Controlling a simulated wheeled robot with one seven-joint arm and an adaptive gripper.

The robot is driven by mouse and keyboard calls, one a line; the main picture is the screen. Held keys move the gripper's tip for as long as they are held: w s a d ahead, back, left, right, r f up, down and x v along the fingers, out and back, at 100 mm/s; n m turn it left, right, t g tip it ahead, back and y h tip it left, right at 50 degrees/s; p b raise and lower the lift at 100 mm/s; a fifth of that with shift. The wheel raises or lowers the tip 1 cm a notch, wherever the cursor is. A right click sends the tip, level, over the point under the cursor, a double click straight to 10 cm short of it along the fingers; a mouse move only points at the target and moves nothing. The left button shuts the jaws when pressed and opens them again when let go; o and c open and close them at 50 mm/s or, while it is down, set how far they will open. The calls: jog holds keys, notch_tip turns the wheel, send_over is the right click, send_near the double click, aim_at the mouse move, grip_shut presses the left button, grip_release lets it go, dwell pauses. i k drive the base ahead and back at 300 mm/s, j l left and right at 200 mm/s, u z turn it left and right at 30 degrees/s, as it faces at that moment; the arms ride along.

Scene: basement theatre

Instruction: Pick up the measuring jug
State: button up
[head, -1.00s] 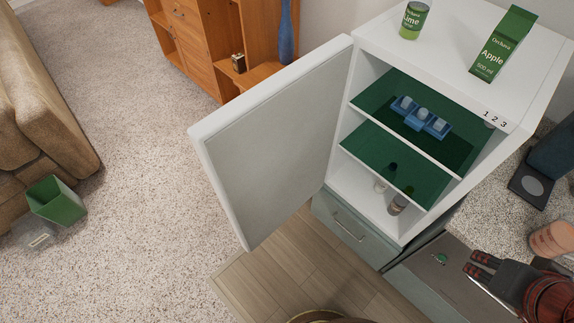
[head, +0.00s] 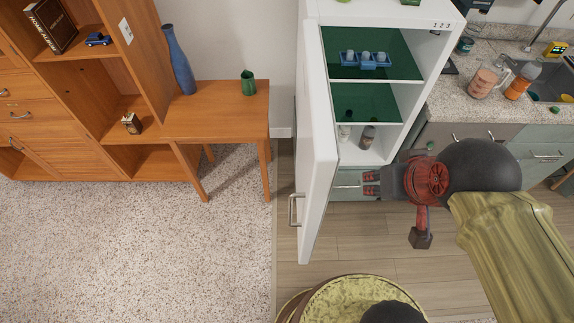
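A clear measuring jug (head: 487,80) with a handle and pinkish contents stands upright on the speckled counter, right of the white fridge in the head view. My gripper (head: 371,184) is in front of the lower part of the open fridge, left of and nearer than the jug. Its two fingers point left with a gap between them and nothing visible in it. The gripper is well apart from the jug. No part of my arm covers the jug.
The fridge door (head: 318,150) stands open toward me, left of my gripper. The counter (head: 455,103) continues to a sink. A wooden desk (head: 220,108) is at the left, with open carpet before it.

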aim_at(490, 71)
jog(key=k+j, duration=0.1)
jog(key=j, duration=0.25)
jog(key=k+j, duration=0.1)
jog(key=j, duration=0.25)
jog(key=z, duration=1.3)
jog(key=i+z, duration=0.25)
jog(key=i, duration=0.75)
jog(key=i+j+z, duration=0.1)
jog(key=i, duration=0.5)
jog(key=i+j+z, duration=0.1)
jog(key=i+j, duration=0.15)
jog(key=i, duration=0.35)
